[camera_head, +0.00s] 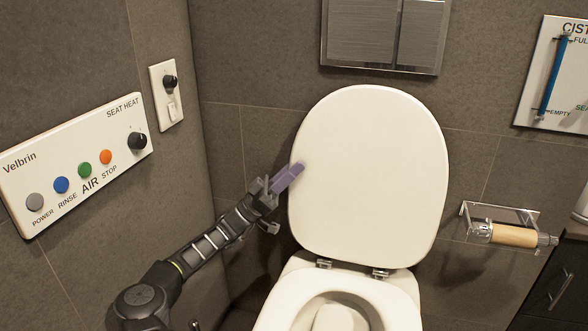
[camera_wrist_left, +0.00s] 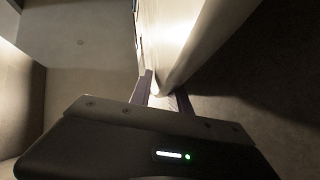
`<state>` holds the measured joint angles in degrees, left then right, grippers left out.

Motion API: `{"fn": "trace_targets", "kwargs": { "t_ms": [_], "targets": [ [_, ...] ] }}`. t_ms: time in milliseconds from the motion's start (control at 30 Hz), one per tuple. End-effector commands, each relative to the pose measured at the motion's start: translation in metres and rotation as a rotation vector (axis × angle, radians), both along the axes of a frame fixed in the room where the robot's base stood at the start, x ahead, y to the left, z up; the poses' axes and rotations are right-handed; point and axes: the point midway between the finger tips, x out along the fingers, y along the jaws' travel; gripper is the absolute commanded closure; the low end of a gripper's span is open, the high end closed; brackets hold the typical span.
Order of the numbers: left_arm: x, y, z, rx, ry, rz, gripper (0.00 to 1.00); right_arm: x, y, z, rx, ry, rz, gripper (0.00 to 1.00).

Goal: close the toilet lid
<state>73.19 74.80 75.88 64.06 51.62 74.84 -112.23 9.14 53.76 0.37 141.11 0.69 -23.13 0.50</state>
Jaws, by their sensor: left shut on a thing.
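The white toilet lid (camera_head: 368,170) stands raised, leaning back toward the wall below the flush plate. Its hinges sit at the back of the white seat and bowl (camera_head: 290,308), whose opening is uncovered. My left gripper (camera_head: 291,176) is at the lid's left edge, around mid-height, with its purple fingers shut on that edge. In the left wrist view, the lid's edge (camera_wrist_left: 186,50) runs down between the two fingers (camera_wrist_left: 163,94). The fingertips are partly hidden by the lid. My right gripper is not in view.
A button panel (camera_head: 80,163) and a small knob plate (camera_head: 167,95) are on the left wall. A metal flush plate (camera_head: 382,35) is above the lid. A paper roll holder (camera_head: 512,233) and dark cabinet (camera_head: 556,285) are at the right. The space in front of the lid is clear.

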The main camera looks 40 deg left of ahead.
Motion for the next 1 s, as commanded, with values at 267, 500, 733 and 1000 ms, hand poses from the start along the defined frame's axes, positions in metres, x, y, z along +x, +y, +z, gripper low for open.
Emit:
{"fn": "trace_targets", "kwargs": {
  "t_ms": [267, 500, 733, 1000],
  "targets": [
    [0.0, 0.001, -0.001, 0.0, 0.002, 0.003, 1.0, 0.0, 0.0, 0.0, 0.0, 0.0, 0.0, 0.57],
    [0.0, 0.001, -0.001, 0.0, 0.002, 0.003, 1.0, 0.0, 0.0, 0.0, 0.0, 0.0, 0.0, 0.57],
    [0.0, 0.001, -0.001, 0.002, 0.0, 0.003, 1.0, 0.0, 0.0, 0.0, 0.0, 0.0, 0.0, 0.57],
    [-0.038, -0.01, -0.007, 0.046, -0.144, 0.003, 1.0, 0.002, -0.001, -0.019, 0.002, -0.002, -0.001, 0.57]
  ]
}}
